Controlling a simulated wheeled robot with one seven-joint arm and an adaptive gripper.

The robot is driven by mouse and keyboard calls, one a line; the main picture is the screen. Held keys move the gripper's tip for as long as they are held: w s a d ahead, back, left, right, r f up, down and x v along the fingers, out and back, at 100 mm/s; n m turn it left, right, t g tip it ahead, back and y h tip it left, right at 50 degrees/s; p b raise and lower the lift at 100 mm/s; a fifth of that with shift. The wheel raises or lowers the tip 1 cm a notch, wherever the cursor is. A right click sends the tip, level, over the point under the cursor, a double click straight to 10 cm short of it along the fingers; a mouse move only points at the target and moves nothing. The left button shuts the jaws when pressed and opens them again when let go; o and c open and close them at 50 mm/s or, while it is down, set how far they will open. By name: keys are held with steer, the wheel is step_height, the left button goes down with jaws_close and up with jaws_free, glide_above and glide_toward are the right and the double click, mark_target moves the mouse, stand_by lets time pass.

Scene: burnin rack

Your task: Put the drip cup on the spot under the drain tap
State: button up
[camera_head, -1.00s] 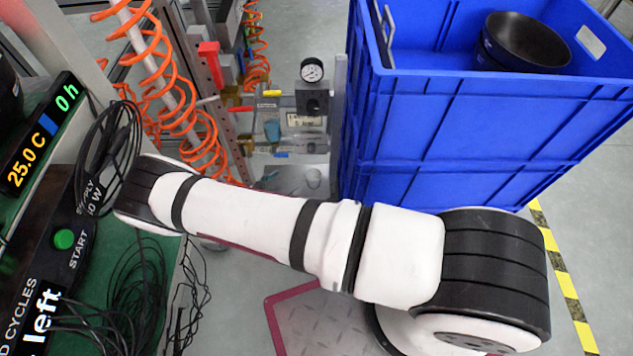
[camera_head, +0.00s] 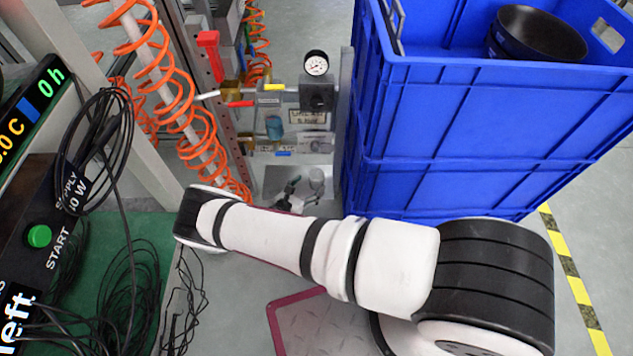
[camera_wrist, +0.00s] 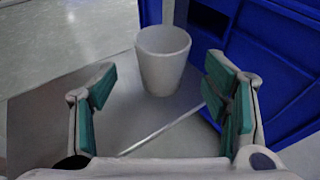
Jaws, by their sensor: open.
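The drip cup is a plain pale grey, open-topped cup standing upright in the wrist view (camera_wrist: 163,68). In the head view it is small, low below the gauge (camera_head: 318,177). My gripper (camera_wrist: 160,90) is open and empty, its green-padded fingers on either side of the view, with the cup ahead between them. In the head view my gripper (camera_head: 289,188) shows just left of the cup, partly hidden by my arm. I cannot tell which fitting is the drain tap; valves with a red handle (camera_head: 240,104) and a yellow handle (camera_head: 274,87) sit above. The target spot is not distinguishable.
Blue crates (camera_head: 470,130) stand stacked close to the right of the cup, a black bowl (camera_head: 538,34) in the top one. Orange coiled hoses (camera_head: 170,90) hang at left. A pressure gauge (camera_head: 316,63) tops the fittings. Black cables (camera_head: 125,290) hang over the green bench.

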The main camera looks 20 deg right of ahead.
mark_target(312, 181)
steer(key=b+x, duration=0.2)
steer(key=x, duration=0.3)
steer(key=shift+d+f, duration=0.1)
steer(key=shift+d, duration=0.05)
steer(key=c, duration=1.3)
steer(key=shift+c, duration=0.4)
steer(key=shift+r+p, duration=0.5)
steer(key=shift+r, duration=0.35)
step_height(312, 181, up, 2)
steer(key=shift+r+p, duration=0.15)
steer(key=shift+p, duration=0.55)
steer(key=s+a+p, duration=0.2)
steer(key=s+a, duration=0.9)
steer(key=a, duration=0.3)
steer(key=shift+a, duration=0.1)
